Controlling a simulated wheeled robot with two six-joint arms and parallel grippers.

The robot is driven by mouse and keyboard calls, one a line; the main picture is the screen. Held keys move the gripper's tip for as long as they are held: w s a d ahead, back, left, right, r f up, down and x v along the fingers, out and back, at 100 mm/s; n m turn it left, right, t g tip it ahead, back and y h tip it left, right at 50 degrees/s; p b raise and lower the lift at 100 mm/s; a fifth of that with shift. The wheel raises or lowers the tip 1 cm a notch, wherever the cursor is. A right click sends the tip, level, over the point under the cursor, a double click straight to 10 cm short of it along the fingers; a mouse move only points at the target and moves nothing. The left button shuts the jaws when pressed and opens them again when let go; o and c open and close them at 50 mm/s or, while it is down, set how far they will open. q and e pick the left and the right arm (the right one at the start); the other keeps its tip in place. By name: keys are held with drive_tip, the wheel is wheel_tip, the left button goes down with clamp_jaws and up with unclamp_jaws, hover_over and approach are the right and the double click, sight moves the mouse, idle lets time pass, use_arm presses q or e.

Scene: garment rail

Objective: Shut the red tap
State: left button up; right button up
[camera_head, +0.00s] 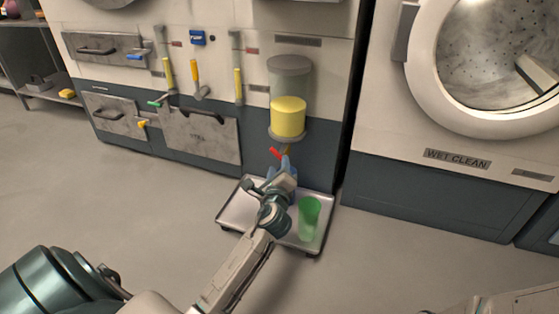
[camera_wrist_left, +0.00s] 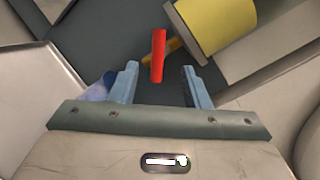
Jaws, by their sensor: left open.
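The red tap (camera_head: 276,153) is a small red handle below a clear cylinder (camera_head: 290,70) that holds yellow liquid on the machine front. In the left wrist view the red tap (camera_wrist_left: 158,55) stands upright in the picture, in front of a yellow-orange spout (camera_wrist_left: 152,48). My left gripper (camera_head: 287,163) is just below and beside the tap. In the left wrist view its two blue fingers (camera_wrist_left: 160,82) are apart, with the lower end of the handle between their tips in the picture. Contact cannot be told. My right gripper does not show.
A metal tray (camera_head: 238,208) lies below the cylinder, with a green cup (camera_head: 309,217) on its right side. Drawers, levers and other small taps are on the machine to the left. A washer door (camera_head: 425,95) is at the right. The floor at left is clear.

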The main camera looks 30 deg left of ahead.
sight(279, 157)
use_arm(q)
drive_tip(key=b+x, duration=0.2)
drive_tip(key=x, duration=0.3)
drive_tip(key=shift+w+a+f, duration=0.15)
drive_tip(key=shift+w, duration=0.1)
drive_tip(key=shift+w+a+b, duration=0.2)
drive_tip(key=shift+w+b, duration=0.1)
drive_tip(key=shift+w, duration=0.05)
drive_tip(key=shift+c, duration=0.2)
clamp_jaws()
